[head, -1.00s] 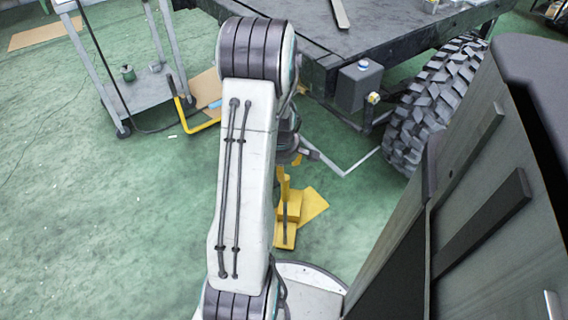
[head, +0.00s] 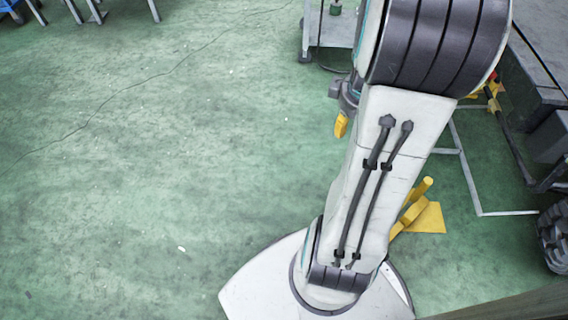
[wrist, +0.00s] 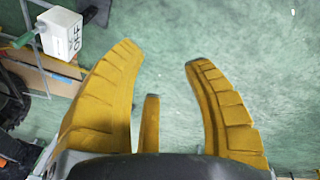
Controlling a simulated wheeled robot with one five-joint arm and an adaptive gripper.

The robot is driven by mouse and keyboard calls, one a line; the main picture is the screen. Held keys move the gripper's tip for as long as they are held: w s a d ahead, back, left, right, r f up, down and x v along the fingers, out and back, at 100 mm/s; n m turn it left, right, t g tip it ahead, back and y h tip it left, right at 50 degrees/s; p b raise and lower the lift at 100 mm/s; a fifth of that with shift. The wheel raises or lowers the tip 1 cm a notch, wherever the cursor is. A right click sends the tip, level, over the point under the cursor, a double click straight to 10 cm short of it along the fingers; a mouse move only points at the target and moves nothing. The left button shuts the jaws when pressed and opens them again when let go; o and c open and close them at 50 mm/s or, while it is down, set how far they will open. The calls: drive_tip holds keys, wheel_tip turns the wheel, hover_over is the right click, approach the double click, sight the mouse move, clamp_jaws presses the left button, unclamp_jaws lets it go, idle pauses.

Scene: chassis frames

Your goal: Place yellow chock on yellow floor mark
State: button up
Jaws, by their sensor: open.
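The yellow chock (head: 411,213) stands on the green floor, just right of my arm in the head view, with its handle pointing up. My arm hides part of it. The yellow floor mark (head: 430,219) shows as a flat patch behind and to the right of the chock. The chock seems to overlap its edge, but I cannot tell how much of it rests on the mark. My gripper (wrist: 160,58) is open and empty, with bare floor between its yellow fingers. In the head view one yellow finger (head: 341,125) shows left of my arm, apart from the chock.
A vehicle wheel (head: 554,236) stands at the right edge. A grey angled bar or line (head: 471,178) lies beyond the chock. A grey cart (head: 330,28) stands at the top. The left floor is clear.

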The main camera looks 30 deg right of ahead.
drive_tip(key=s+a+r+y, duration=0.1)
drive_tip(key=s+a+r, duration=0.1)
drive_tip(key=a, duration=0.9)
drive_tip(key=s+a+r+m, duration=0.1)
drive_tip(key=s+a+r, duration=0.2)
drive_tip(key=a, duration=0.8)
drive_tip(key=shift+a+r+t+y, duration=0.3)
drive_tip(key=shift+a+r+y, duration=0.1)
drive_tip(key=shift+r, duration=0.3)
drive_tip(key=shift+r, duration=0.1)
